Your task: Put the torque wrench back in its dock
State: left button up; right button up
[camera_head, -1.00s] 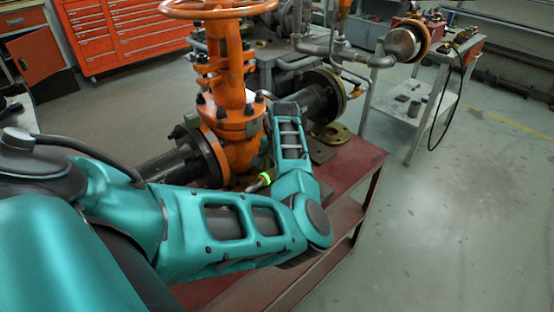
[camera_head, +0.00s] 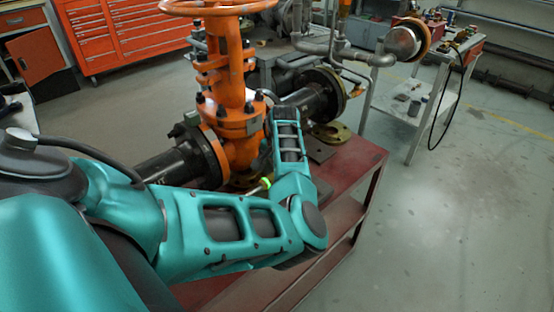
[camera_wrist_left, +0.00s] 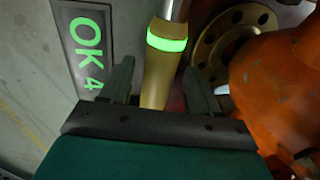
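The torque wrench (camera_wrist_left: 156,75) has a tan handle, a glowing green band and a metal shaft running out at the top of the left wrist view. In the head view, the wrench's band and shaft (camera_head: 266,183) show beside my forearm, low in front of the orange valve; the gripper and handle end are hidden behind my arm. My right gripper is in neither view.
The orange gate valve (camera_head: 232,105) and black pipe (camera_head: 180,165) stand close to my arm on a red bench (camera_head: 350,165). A grey cart (camera_head: 415,95) stands at right.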

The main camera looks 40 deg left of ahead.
pick_arm(q)
jog(key=shift+o, duration=0.4)
jog(key=shift+s+d+f, duration=0.1)
jog(key=shift+f, duration=0.1)
notch_tip(320, 180, up, 13)
jog(key=d+p, duration=0.1)
jog(key=p, duration=0.2)
jog(key=shift+s+d, duration=0.25)
jog(key=shift+d, duration=0.15)
